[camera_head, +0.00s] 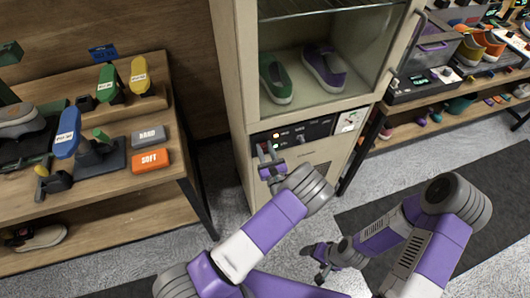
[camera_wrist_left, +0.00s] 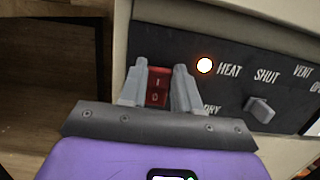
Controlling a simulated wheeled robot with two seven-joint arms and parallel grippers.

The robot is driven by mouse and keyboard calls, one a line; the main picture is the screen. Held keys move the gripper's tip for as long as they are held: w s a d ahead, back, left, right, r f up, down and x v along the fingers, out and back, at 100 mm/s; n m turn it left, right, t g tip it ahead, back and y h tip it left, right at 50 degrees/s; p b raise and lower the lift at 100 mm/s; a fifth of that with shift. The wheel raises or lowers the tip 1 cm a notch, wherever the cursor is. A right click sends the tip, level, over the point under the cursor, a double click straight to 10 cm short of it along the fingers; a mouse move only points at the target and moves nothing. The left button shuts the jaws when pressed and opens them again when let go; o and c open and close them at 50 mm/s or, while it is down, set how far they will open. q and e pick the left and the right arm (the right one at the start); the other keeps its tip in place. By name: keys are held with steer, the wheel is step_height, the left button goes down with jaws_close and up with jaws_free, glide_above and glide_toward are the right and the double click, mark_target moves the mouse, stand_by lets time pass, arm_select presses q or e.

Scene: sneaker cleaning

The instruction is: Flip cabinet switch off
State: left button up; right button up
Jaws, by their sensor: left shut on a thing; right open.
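The cabinet (camera_head: 241,95) has a black control panel (camera_head: 315,130) below its glass compartment. A red rocker switch (camera_wrist_left: 158,86), marked I and 0, sits at the panel's left end in the left wrist view. My left gripper (camera_head: 266,155) is at the panel, with its fingers on either side of the switch; it also shows in the left wrist view (camera_wrist_left: 160,90). The fingers are shut on the switch. A lit lamp (camera_wrist_left: 205,65) glows beside the word HEAT. My right gripper (camera_head: 318,258) is open and empty, low over the floor to the right.
A dark knob (camera_wrist_left: 260,109) is on the panel, right of the lamp. A green shoe (camera_head: 275,78) and a purple shoe (camera_head: 324,67) stand inside the cabinet. Wooden shelves with brushes stand at left, and a shoe rack stands at right.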

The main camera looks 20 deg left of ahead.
arm_select(q)
steer(key=shift+f+t+y+b, duration=0.4)
steer(key=shift+f+t+b, duration=0.15)
steer(key=shift+b, duration=0.4)
steer(key=shift+s+r+t+y+b, duration=0.15)
steer(key=shift+t+y+b, duration=0.15)
steer(key=shift+t+b, duration=0.2)
steer(key=o, duration=1.1)
steer(key=shift+c, duration=0.2)
steer(key=shift+d, duration=0.1)
steer(key=p+v, duration=0.1)
steer(key=v, duration=0.6)
steer(key=shift+s+d, duration=0.15)
steer(key=shift+s, duration=0.1)
